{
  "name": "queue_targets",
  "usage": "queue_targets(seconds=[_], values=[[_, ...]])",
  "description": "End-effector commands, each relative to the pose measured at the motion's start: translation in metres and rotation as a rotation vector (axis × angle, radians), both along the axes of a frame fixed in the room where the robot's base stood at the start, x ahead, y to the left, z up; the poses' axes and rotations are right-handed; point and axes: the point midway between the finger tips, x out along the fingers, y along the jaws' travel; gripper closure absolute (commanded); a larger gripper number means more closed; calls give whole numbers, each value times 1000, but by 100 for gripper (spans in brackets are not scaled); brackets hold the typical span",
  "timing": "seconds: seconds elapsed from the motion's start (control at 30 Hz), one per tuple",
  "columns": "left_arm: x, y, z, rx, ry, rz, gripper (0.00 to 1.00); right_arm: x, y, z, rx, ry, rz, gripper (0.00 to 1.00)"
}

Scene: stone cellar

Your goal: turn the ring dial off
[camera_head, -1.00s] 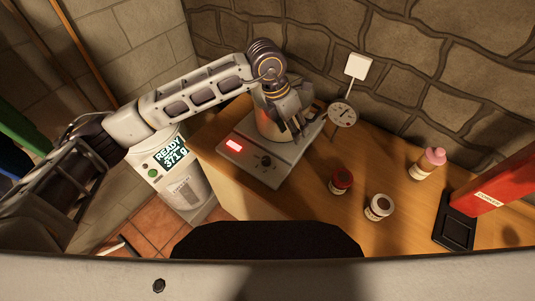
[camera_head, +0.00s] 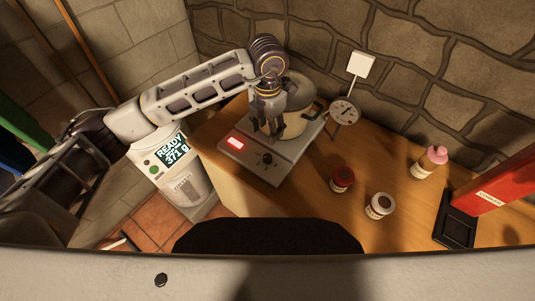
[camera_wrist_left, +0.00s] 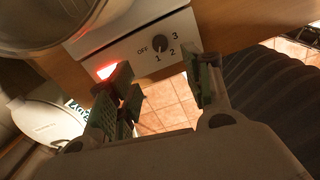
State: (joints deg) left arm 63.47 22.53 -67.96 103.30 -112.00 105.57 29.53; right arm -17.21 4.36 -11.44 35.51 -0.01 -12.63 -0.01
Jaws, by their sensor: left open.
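The dial (camera_head: 267,159) is a dark round knob on the front of a white hotplate (camera_head: 246,166). In the left wrist view the knob (camera_wrist_left: 159,44) has the marks OFF, 1, 2 and 3 around it; I cannot tell which mark it points at. A red lamp panel (camera_head: 236,142) glows on the hotplate. My left gripper (camera_head: 271,133) is open and empty, pointing down in front of the pot, just behind the dial in the head view. In the left wrist view its fingers (camera_wrist_left: 160,76) stand apart below the knob. My right gripper is not in view.
A metal pot (camera_head: 294,119) stands on the hotplate, partly hidden by my gripper. A red jar (camera_head: 341,179), a white jar (camera_head: 379,206) and a pink-topped bottle (camera_head: 428,163) stand to the right. A scale-like machine (camera_head: 180,180) stands left.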

Motion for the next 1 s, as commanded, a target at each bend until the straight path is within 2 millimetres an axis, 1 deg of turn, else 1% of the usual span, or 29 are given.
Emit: queue_targets(seconds=[0.27,0.47,1.0], values=[[0,0,-5,0,1,0,50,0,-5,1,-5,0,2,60],[0,0,-20,-1,2,-1,50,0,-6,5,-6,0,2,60],[-1,0,-90,-1,3,0,50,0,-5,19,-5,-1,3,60]])
